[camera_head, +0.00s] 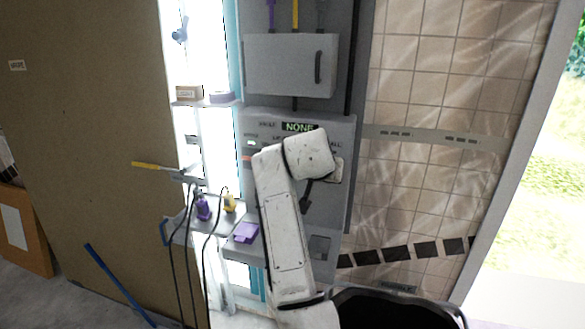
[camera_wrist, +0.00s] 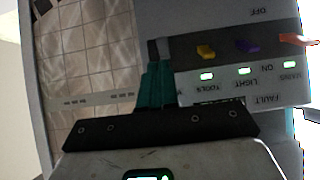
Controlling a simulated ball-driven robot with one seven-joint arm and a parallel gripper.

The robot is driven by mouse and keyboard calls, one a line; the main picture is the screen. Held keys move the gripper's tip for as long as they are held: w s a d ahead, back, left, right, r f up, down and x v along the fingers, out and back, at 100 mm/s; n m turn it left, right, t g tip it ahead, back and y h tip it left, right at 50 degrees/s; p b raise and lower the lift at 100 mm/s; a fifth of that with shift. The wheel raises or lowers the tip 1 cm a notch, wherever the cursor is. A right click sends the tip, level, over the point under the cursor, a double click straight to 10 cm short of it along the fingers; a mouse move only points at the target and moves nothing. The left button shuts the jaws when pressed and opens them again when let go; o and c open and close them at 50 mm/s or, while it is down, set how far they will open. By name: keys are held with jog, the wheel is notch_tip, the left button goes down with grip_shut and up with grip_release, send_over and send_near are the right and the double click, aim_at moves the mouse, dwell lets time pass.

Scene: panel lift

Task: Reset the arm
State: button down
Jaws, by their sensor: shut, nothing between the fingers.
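My arm (camera_head: 283,225) rises in front of a grey control panel (camera_head: 257,122) in the head view, its wrist (camera_head: 309,154) covering part of the panel. In the wrist view, my gripper (camera_wrist: 157,70) has teal fingers that are shut together with nothing between them. They point toward the left edge of the panel (camera_wrist: 215,28), which appears upside down. The fingers overlap the panel's edge in the picture; I cannot tell whether they touch it. A yellow switch (camera_wrist: 205,50), a purple switch (camera_wrist: 247,47) and an orange switch (camera_wrist: 298,40) stand above lit green indicators.
A grey cabinet (camera_head: 290,64) with a dark handle hangs above the panel. A shelf at left holds a purple plug (camera_head: 203,208) and a yellow plug (camera_head: 229,202) with black cables. A tiled wall (camera_head: 420,100) is at right. A black bin (camera_head: 395,308) stands low in front.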

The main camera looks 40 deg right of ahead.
jog(key=s+a+f+n+g+y, duration=0.1)
jog(key=s+a+f+n+y, duration=0.15)
jog(key=s+f, duration=0.7)
jog(key=s+a+f+n+g+y, duration=0.1)
jog(key=s+a+f+n, duration=0.4)
jog(key=f, duration=0.7)
jog(key=s+a+f+g+y, duration=0.1)
jog(key=s+a+f, duration=0.2)
jog(key=s, duration=0.5)
jog(key=s+a+f+n+g+y, duration=0.1)
jog(key=s+a+f, duration=0.3)
jog(key=s, duration=0.5)
jog(key=s+a+f+n+g+y, duration=0.1)
jog(key=s+a+f+y, duration=0.1)
jog(key=s, duration=0.6)
notch_tip(320, 180, down, 2)
jog(key=shift+s+a+y, duration=0.15)
jog(key=shift+a+y, duration=0.2)
jog(key=shift+a, duration=0.35)
jog(key=shift+d, duration=0.15)
